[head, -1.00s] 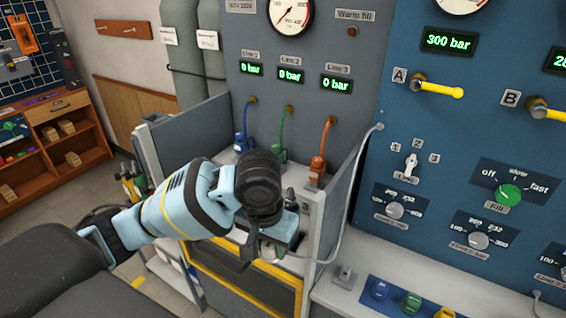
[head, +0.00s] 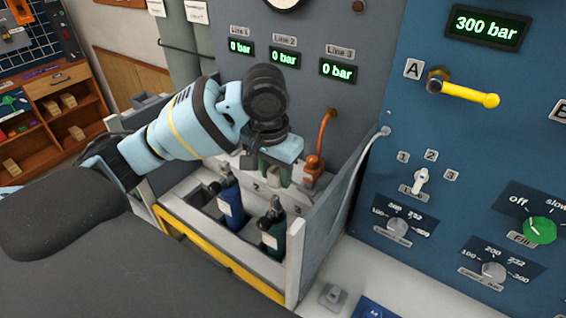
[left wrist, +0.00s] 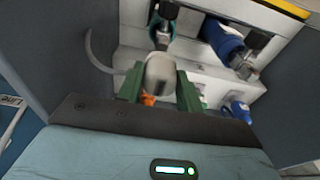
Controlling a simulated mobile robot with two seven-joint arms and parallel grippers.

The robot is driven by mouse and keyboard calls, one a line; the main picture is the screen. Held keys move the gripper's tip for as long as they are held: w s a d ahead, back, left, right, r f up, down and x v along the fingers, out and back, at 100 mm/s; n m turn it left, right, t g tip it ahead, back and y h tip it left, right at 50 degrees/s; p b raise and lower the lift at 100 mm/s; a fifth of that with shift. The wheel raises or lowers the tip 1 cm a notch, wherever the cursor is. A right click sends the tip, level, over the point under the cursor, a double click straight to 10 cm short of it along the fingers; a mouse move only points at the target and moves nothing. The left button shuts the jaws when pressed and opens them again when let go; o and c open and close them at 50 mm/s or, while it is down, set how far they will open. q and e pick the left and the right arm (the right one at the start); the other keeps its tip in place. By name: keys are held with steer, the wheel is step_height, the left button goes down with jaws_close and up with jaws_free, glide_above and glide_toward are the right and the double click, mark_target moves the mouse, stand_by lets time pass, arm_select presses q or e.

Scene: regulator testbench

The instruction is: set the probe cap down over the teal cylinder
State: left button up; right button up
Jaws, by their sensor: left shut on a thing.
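My left gripper (head: 278,178) is shut on the probe cap, a pale grey, rounded piece that shows between its green fingers in the left wrist view (left wrist: 160,75). In the head view the cap is mostly hidden by the gripper. The teal cylinder (head: 272,232) stands upright in the rack bay, with a dark valve on top. The gripper and cap are above and behind it in the head view, apart from it. In the left wrist view the teal cylinder (left wrist: 157,42) shows just beyond the cap. My right gripper is not in view.
A blue cylinder (head: 231,203) stands in the bay left of the teal one. Grey side walls (head: 327,215) flank the bay. An orange hose connector (head: 313,165) hangs at the back, and a white hose (head: 362,160) runs along the right wall.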

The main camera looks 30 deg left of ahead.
mark_target(275, 197)
arm_select(q)
steer(key=shift+s, duration=0.3)
steer(key=shift+f, duration=0.2)
steer(key=shift+w+f, duration=0.1)
steer(key=shift+f, duration=0.8)
steer(key=shift+f, duration=1.85)
stand_by(1.1)
steer(key=o, duration=1.1)
steer(key=shift+s+r, duration=0.2)
steer(key=shift+r, duration=1.1)
steer(key=shift+s+r, duration=0.15)
steer(key=shift+r, duration=1.1)
steer(key=shift+s+r, duration=0.2)
steer(key=shift+r, duration=1.1)
